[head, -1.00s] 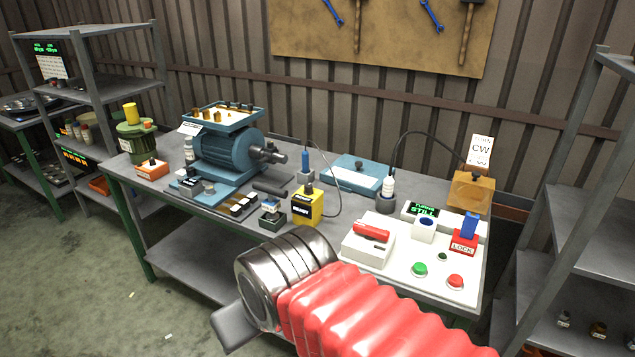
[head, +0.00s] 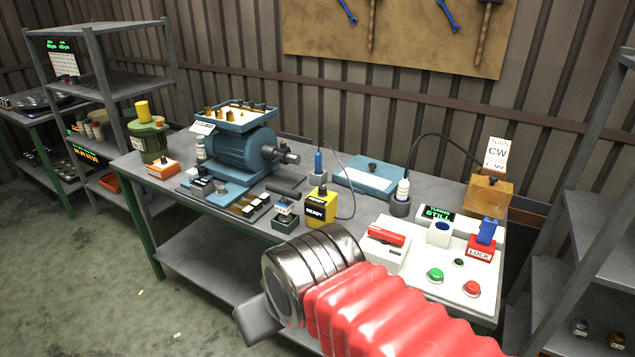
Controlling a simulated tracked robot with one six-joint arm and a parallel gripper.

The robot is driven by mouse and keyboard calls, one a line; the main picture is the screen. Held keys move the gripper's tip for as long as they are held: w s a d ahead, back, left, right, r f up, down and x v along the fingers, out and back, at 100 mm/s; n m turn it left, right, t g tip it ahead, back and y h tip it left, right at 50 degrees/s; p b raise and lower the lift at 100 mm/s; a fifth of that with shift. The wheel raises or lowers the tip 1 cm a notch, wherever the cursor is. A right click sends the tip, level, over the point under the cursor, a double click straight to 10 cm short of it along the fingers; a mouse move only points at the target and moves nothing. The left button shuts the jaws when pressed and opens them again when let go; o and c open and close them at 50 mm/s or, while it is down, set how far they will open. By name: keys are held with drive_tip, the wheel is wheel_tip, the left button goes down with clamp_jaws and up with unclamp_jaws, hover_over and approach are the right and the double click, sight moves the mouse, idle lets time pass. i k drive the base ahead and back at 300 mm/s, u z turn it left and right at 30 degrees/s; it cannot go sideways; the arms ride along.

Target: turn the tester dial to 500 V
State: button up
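The tester looks to be the yellow box (head: 321,208) with a lit READY display, standing at the front middle of the bench. A blue-tipped probe (head: 318,163) stands in a holder behind it, and a cable runs down beside the box. A small dark knob shows on top of the box, but its markings and setting are too small to read. My gripper (head: 258,320) is in front of the bench, nearer the camera than the tester and to its lower left in the picture. Only one grey finger part shows past my wrist, so its opening is hidden.
A blue motor (head: 240,150) stands left of the tester. A small dark green block (head: 286,221) stands close by its left side. To the right is a white control panel (head: 448,288) with green and red buttons and a red LOCK block (head: 480,253). Shelves flank the bench (head: 160,185).

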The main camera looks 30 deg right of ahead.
sight(323, 189)
drive_tip(key=i, duration=0.95)
drive_tip(key=z, duration=0.05)
